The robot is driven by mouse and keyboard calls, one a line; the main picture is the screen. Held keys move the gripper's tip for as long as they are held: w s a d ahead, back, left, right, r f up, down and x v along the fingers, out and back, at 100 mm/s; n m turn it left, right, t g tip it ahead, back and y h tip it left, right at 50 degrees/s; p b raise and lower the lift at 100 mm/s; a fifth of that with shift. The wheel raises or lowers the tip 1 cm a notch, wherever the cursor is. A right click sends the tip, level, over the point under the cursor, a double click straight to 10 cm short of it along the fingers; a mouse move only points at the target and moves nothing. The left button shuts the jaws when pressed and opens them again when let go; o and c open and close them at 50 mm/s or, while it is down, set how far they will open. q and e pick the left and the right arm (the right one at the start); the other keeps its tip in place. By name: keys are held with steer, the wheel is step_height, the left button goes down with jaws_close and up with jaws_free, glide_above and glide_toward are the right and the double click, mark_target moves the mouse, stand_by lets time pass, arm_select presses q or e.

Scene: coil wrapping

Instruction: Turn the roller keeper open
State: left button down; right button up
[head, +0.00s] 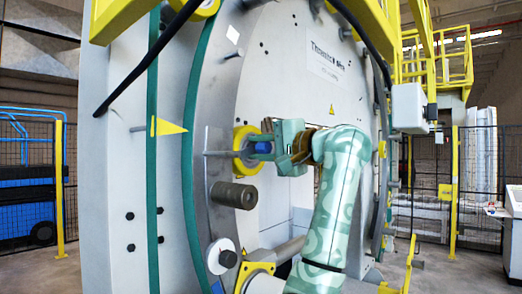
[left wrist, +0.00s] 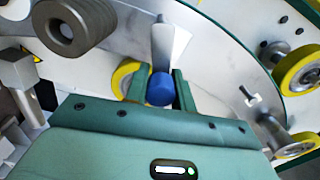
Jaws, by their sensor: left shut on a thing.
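My left gripper (head: 264,148) is at the yellow roller (head: 243,164) on the big machine's ring. In the left wrist view my green fingers (left wrist: 160,90) stand on both sides of a blue knob (left wrist: 160,89). The gripper is shut on this knob, which also shows as a small blue patch in the head view (head: 270,147). A pale metal plate (left wrist: 168,45) rises behind the knob and looks like the roller keeper. The yellow roller (left wrist: 123,76) is partly hidden behind the knob and finger. My right gripper is not in view.
A dark grey roller (head: 230,195) sits just below the yellow one. A white disc roller (head: 221,256) is lower on the ring. The green-edged ring wall (head: 192,120) stands close on the left. Yellow fencing (head: 60,190) is in the background.

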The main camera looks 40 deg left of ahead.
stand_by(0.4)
arm_select(q)
steer(key=c, duration=1.3)
jaws_free()
steer(key=shift+c, duration=0.2)
steer(key=shift+o, duration=0.9)
steer(key=shift+d, duration=0.1)
steer(key=shift+d, duration=0.2)
steer(key=w+d+b, duration=0.1)
steer(key=d+b, duration=0.1)
steer(key=d, duration=1.3)
steer(key=shift+w+d, duration=0.35)
steer(key=shift+d, duration=0.05)
